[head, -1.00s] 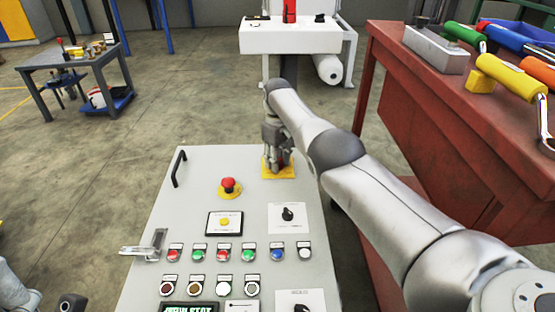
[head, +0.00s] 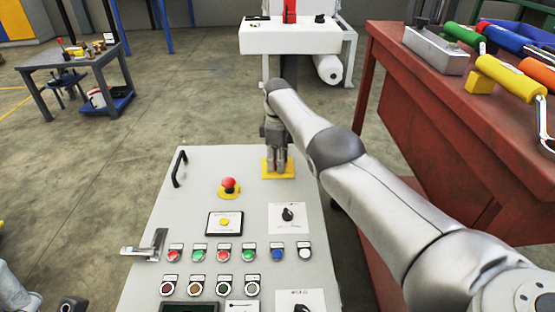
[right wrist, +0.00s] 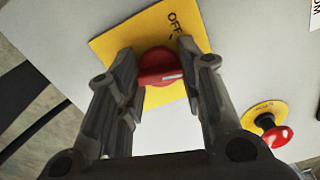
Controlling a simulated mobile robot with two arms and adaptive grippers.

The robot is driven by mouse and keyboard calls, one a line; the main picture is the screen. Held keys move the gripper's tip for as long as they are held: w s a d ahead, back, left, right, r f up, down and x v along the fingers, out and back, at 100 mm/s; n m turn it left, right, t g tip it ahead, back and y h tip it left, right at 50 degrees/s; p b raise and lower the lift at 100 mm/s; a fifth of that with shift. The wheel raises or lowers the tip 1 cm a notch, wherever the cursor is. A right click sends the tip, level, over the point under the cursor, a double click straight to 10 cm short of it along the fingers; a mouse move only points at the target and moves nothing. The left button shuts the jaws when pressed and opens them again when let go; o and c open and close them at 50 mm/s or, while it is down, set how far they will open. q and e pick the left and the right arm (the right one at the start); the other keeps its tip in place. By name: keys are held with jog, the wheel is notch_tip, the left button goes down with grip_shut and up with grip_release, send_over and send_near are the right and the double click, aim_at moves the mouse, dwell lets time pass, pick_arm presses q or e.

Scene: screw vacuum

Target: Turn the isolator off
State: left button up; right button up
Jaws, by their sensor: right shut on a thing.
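The isolator is a red rotary knob (right wrist: 158,66) on a yellow plate (right wrist: 125,45) marked OFF, seen in the right wrist view. A white mark on the knob points right there, while the OFF label lies above it. My right gripper (right wrist: 160,75) is shut on the knob, one finger on each side. In the head view my right gripper (head: 277,170) points down at the yellow plate (head: 265,173) at the panel's far right, and hides the knob. Part of my left arm shows at the lower left edge; its fingers cannot be made out.
The grey panel (head: 200,200) carries a red emergency button (head: 229,185), several coloured buttons, a black selector (head: 288,214), a metal latch handle (head: 147,247) and a dark display (head: 188,307). A red workbench (head: 440,150) with tools stands close on the right. Open floor lies left.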

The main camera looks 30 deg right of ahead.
jog(key=n, duration=0.6)
jog(key=shift+n, duration=0.3)
jog(key=n, duration=0.5)
dwell(0.4)
jog(key=o, duration=1)
jog(key=shift+o, duration=0.2)
jog(key=shift+r, duration=0.1)
notch_tip(320, 180, up, 12)
